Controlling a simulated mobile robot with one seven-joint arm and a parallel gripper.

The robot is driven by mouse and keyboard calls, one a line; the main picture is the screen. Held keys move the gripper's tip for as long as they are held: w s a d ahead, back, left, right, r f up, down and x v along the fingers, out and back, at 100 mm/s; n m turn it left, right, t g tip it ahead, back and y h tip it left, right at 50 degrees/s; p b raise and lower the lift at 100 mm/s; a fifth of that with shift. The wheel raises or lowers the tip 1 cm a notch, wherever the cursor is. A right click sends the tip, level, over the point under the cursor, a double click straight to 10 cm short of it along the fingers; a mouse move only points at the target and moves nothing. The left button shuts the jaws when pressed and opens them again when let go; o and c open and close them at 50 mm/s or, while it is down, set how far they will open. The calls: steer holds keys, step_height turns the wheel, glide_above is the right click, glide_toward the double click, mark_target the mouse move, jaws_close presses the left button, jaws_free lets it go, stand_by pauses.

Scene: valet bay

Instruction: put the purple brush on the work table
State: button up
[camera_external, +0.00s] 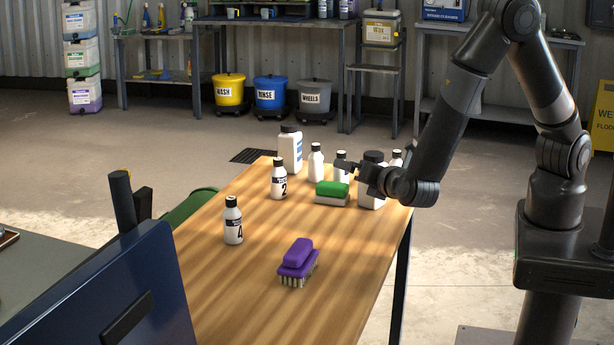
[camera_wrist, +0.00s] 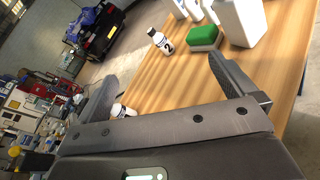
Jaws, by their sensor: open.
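The purple brush (camera_external: 297,260) sits bristles down on the wooden work table (camera_external: 340,280), toward its near end, in the external view. I do not make it out in the wrist view. My gripper (camera_external: 352,168) is over the far part of the table, among the bottles and well away from the brush. In the wrist view my gripper (camera_wrist: 165,85) has its two fingers wide apart with nothing between them. The work table also shows in the wrist view (camera_wrist: 180,80).
Several white bottles, including one marked 2 (camera_external: 278,182) and another (camera_external: 233,222), stand around the far half. A dark blue panel (camera_external: 110,290) is at near left. The table around the purple brush is clear.

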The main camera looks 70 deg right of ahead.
steer(key=w+a+f+n+t+y, duration=0.1)
steer(key=a+f+n+t+y, duration=0.5)
steer(key=a, duration=0.4)
steer(key=n+y, duration=0.5)
steer(key=n, duration=0.3)
glide_toward(307, 250)
steer(key=shift+w+d+f, duration=0.1)
steer(key=shift+w+f, duration=0.1)
steer(key=shift+w, duration=0.75)
steer(key=w, duration=1)
steer(key=shift+w, duration=0.35)
steer(key=shift+c, duration=0.3)
steer(key=c, duration=0.8)
steer(key=shift+r, duration=0.1)
